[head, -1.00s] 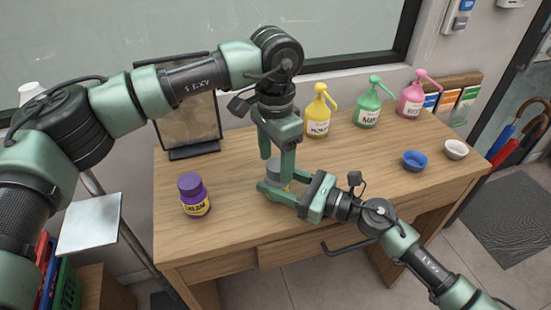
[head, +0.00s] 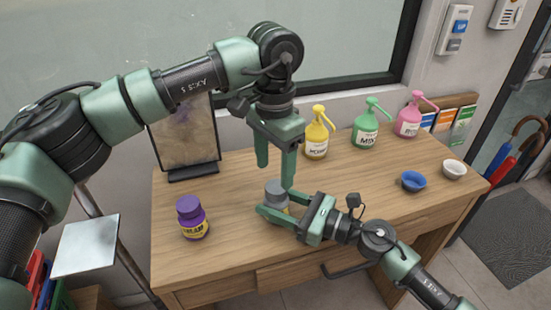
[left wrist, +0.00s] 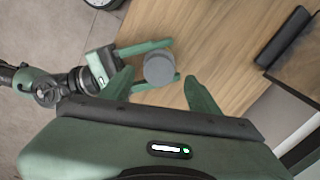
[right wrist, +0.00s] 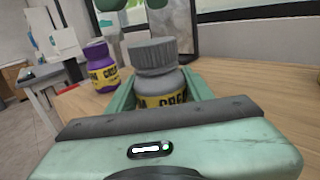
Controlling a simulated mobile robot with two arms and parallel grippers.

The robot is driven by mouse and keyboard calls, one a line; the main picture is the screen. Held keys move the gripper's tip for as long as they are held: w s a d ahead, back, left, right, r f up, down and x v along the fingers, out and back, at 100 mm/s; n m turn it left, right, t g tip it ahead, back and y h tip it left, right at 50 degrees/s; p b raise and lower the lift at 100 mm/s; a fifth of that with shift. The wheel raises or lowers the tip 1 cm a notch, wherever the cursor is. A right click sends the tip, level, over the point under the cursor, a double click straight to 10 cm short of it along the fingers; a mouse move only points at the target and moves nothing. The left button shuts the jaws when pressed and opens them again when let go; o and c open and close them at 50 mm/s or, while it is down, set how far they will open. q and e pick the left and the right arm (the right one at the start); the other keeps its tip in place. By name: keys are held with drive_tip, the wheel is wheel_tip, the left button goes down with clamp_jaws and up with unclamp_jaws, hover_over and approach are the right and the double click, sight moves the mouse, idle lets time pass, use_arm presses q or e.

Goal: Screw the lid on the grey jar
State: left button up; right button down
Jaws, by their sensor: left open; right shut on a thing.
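The grey jar (right wrist: 160,99) has a yellow label and stands upright on the wooden desk. My right gripper (head: 275,202) is shut around its body from the right side. The grey ribbed lid (right wrist: 153,56) sits level on top of the jar; how tightly it is screwed cannot be told. My left gripper (head: 275,175) points down above the lid with its fingers apart and empty. The left wrist view shows the round lid top (left wrist: 160,68) between and just beyond the left fingertips. The right fingers hide part of the jar in the head view.
A purple jar (head: 191,217) stands to the left on the desk (head: 340,222). Yellow (head: 317,138), green (head: 366,130) and pink (head: 409,120) pump bottles line the back right. A framed board (head: 186,140) stands back left.

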sight(276, 186)
use_arm(q)
drive_tip(key=n, duration=0.3)
drive_tip(key=shift+r+n, duration=0.1)
drive_tip(key=shift+n, duration=0.2)
drive_tip(key=n, duration=0.4)
drive_tip(key=shift+r, duration=0.15)
drive_tip(key=n, duration=0.6)
drive_tip(key=shift+r, duration=0.2)
drive_tip(key=n, duration=0.4)
drive_tip(key=shift+d+r+n, duration=0.1)
drive_tip(key=shift+n, duration=0.3)
drive_tip(key=n, duration=0.4)
drive_tip(key=shift+r, duration=0.15)
drive_tip(key=n, duration=0.6)
drive_tip(key=shift+r, duration=0.2)
drive_tip(key=n, duration=0.6)
drive_tip(key=shift+w+r, duration=0.1)
drive_tip(key=shift+r, duration=0.1)
drive_tip(key=n, duration=0.4)
drive_tip(key=shift+r+n, duration=0.15)
drive_tip(key=shift+n, duration=0.25)
drive_tip(key=n, duration=0.6)
drive_tip(key=shift+d+r, duration=0.1)
drive_tip(key=shift+r, duration=0.05)
drive_tip(key=n, duration=0.4)
drive_tip(key=shift+r+n, duration=0.15)
drive_tip(key=shift+n, duration=0.15)
drive_tip(key=shift+f, duration=4.05)
